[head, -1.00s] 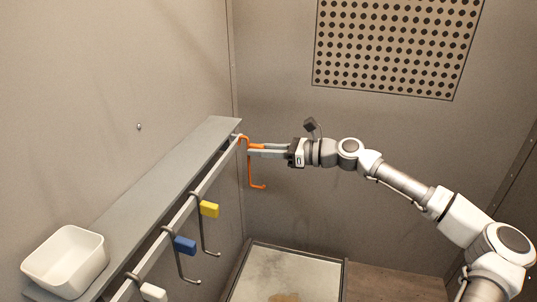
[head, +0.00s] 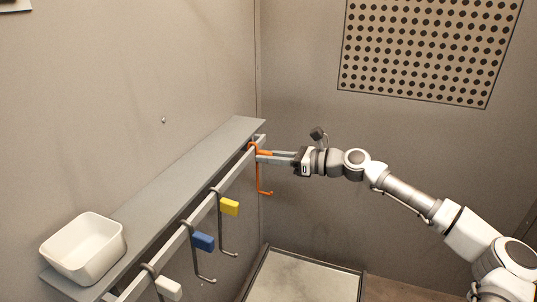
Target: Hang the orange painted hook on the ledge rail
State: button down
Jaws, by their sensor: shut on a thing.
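The orange painted hook (head: 259,178) is at the far end of the ledge rail (head: 203,210), upright, with its lower bent end hanging free. My gripper (head: 262,156) is shut on the upper part of the orange hook, reaching in from the right. The hook's top curve is at the rail, under the ledge's far end; I cannot tell whether it rests on the rail. The rail runs along the front of the grey ledge (head: 165,192).
Dark hooks with a yellow block (head: 229,207), a blue block (head: 203,241) and a white block (head: 168,288) hang along the rail nearer me. A white bin (head: 84,250) stands on the ledge's near end. A framed floor tray (head: 303,281) lies below.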

dwell(0.3)
jog(key=c, duration=0.7)
grip_release()
jog(key=shift+c, duration=0.2)
